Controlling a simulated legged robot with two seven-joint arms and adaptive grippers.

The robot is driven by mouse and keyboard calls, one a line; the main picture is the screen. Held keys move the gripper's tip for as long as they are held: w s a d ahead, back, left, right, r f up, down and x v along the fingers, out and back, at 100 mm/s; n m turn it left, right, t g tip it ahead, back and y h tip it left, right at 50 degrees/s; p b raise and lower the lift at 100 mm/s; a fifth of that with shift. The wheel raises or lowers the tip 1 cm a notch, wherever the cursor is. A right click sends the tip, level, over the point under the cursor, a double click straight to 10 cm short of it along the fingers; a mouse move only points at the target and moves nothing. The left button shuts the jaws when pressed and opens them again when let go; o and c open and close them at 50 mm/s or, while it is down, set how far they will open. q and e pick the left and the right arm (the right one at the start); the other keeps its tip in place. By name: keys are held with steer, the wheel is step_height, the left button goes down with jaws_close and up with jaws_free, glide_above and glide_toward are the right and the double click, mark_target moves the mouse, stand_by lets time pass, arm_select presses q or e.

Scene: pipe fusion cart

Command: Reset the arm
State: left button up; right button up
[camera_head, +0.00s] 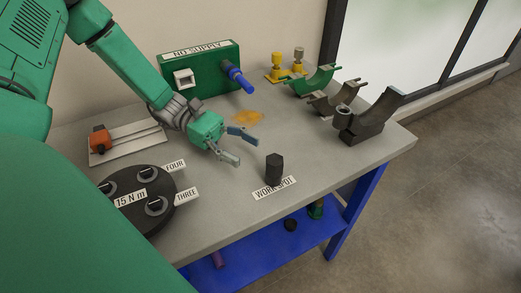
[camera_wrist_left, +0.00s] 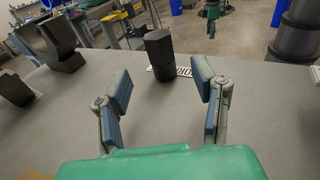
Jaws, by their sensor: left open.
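My left arm comes in from the left in the head view, and its green gripper (camera_head: 241,146) is open and empty above the grey table. The fingers point toward a black cylinder (camera_head: 274,169) that stands upright at the "WORK SPOT" label (camera_head: 274,188). A gap separates the fingertips from the cylinder. In the left wrist view, the open fingers (camera_wrist_left: 164,90) stand wide apart, with the black cylinder (camera_wrist_left: 159,56) beyond and between them. My right gripper is not in view.
A green "NO SUPPLY" box (camera_head: 205,68) with a blue handle stands at the back. Dark and green curved clamps (camera_head: 368,118) stand at the right. A black round "15 N m" disc (camera_head: 143,201) and an orange tool (camera_head: 100,139) lie left. The table front is clear.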

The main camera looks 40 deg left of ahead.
arm_select(q)
steer(key=shift+s+a+r, duration=0.1)
steer(key=shift+a+r, duration=0.2)
steer(key=shift+a, duration=0.45)
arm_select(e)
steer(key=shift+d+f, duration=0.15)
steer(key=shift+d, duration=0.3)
arm_select(q)
steer(key=shift+a, duration=0.1)
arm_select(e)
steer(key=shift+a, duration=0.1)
